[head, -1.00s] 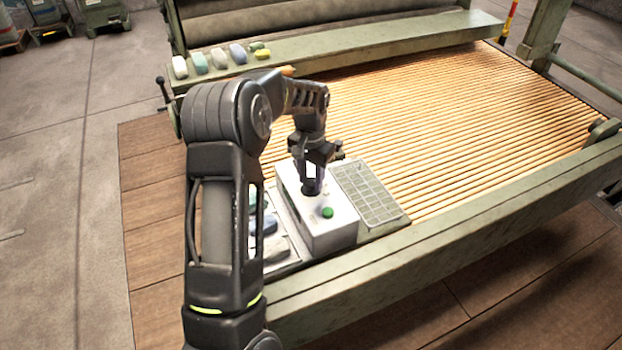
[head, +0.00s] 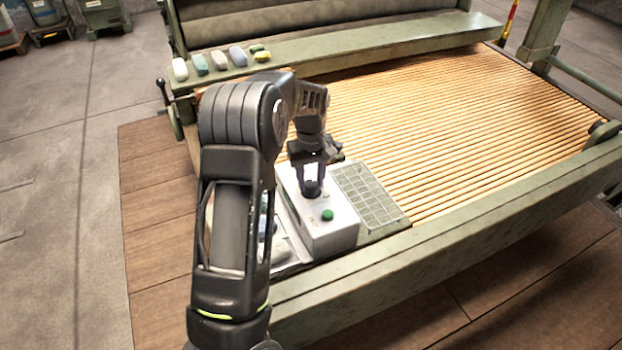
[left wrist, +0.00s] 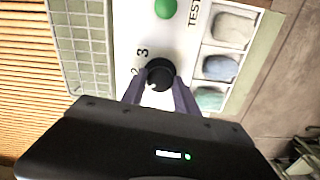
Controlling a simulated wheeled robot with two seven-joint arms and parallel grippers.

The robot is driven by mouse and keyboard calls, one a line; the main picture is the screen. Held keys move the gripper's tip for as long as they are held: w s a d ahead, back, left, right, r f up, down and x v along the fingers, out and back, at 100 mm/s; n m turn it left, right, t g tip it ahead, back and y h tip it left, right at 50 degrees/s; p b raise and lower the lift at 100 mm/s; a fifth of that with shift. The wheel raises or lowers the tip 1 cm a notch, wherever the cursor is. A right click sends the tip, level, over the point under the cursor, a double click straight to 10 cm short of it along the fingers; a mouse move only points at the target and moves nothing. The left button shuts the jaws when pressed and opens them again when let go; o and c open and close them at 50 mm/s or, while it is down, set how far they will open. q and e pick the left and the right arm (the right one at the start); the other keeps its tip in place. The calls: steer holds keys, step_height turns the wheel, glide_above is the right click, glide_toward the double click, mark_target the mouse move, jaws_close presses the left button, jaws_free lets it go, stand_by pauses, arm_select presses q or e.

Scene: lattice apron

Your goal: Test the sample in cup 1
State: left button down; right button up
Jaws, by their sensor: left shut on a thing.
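The white tester box (head: 325,232) stands on the near left corner of the slatted bed, with a round green button (head: 328,214) on top. The button also shows in the left wrist view (left wrist: 165,8), beside the word TEST. A black knob (left wrist: 160,75) has a small white mark towards its lower left in that view. The numbers 2 and 3 are printed beside it; any 1 is hidden. My left gripper (head: 312,188) points down, with its fingers shut on either side of the knob. My right gripper is not in view.
A tray (left wrist: 247,72) beside the box holds grey, blue and green lumps in compartments; my arm partly covers it in the head view. A gridded panel (head: 368,195) lies on the box's other side. Several coloured lumps sit on the back green beam (head: 340,56).

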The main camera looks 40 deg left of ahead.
mark_target(311, 183)
arm_select(q)
steer(key=shift+n, duration=0.6)
steer(key=c, duration=0.9)
jaws_free()
steer(key=shift+r, duration=0.1)
step_height(311, 183, up, 8)
steer(key=shift+f, duration=0.2)
